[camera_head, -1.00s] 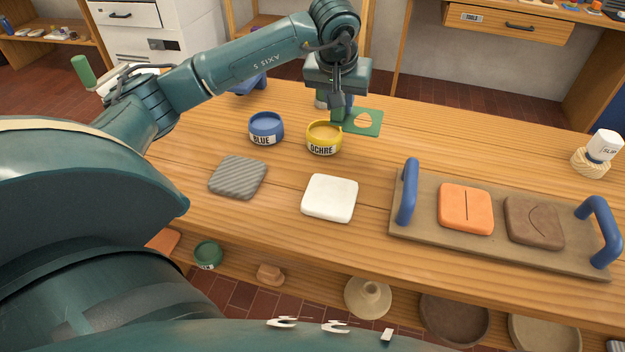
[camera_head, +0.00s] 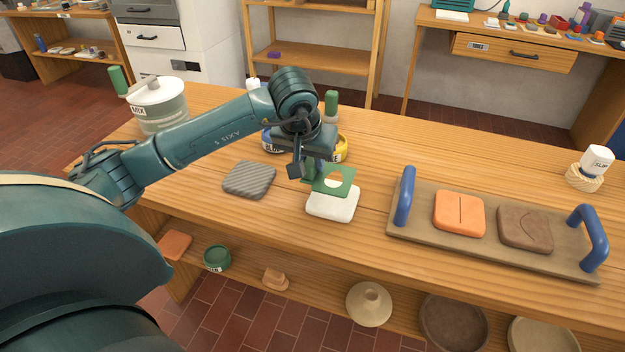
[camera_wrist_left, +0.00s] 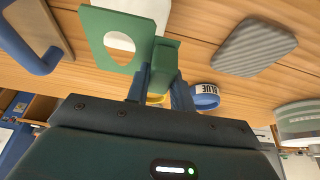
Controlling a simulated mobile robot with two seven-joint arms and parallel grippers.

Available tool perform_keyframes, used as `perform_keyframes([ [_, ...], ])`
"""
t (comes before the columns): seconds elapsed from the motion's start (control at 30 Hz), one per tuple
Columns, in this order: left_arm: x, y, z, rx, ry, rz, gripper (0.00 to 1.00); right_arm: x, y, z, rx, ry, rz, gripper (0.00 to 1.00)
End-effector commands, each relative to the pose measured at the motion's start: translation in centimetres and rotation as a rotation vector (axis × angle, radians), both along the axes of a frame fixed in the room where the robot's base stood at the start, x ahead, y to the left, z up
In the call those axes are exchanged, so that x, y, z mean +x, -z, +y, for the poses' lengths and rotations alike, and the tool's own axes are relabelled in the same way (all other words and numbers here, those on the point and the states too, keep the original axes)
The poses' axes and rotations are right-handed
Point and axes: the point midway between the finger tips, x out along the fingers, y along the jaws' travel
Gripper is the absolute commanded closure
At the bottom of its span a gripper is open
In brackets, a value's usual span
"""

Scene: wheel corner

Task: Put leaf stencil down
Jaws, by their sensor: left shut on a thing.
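The leaf stencil is a thin green plate (camera_head: 341,183) with a leaf-shaped cut-out. My left gripper (camera_head: 308,172) is shut on the stencil's raised grip at its left side. It holds the stencil over the back part of the white tile (camera_head: 331,206), which shows through the cut-out. I cannot tell whether the stencil touches the tile. In the left wrist view the stencil (camera_wrist_left: 98,33) extends from the fingers (camera_wrist_left: 160,85), and the white tile (camera_wrist_left: 140,10) is partly hidden behind it. My right gripper is not in view.
A grey ribbed tile (camera_head: 249,180) lies left of the white tile. Blue (camera_head: 268,143) and yellow (camera_head: 342,148) jars stand behind my gripper, partly hidden. A board with blue handles (camera_head: 404,196) holds orange (camera_head: 459,213) and brown (camera_head: 525,229) tiles to the right.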

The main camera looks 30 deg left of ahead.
Motion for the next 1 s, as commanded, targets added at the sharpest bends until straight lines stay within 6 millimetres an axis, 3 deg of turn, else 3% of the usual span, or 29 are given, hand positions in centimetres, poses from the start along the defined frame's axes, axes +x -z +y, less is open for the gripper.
perform_keyframes([
  [0.4,0.0,4.4,0.0,-0.001,-0.001,0.001,1.00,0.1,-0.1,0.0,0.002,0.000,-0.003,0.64],
  [0.77,0.0,4.9,0.0,0.000,0.000,-0.002,1.00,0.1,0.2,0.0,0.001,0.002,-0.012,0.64],
  [0.8,0.0,4.8,0.0,0.000,-0.001,-0.002,0.74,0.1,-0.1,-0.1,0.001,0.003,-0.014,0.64],
  [1.0,0.0,4.7,0.0,0.000,0.000,-0.001,0.58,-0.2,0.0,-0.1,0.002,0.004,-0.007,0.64],
])
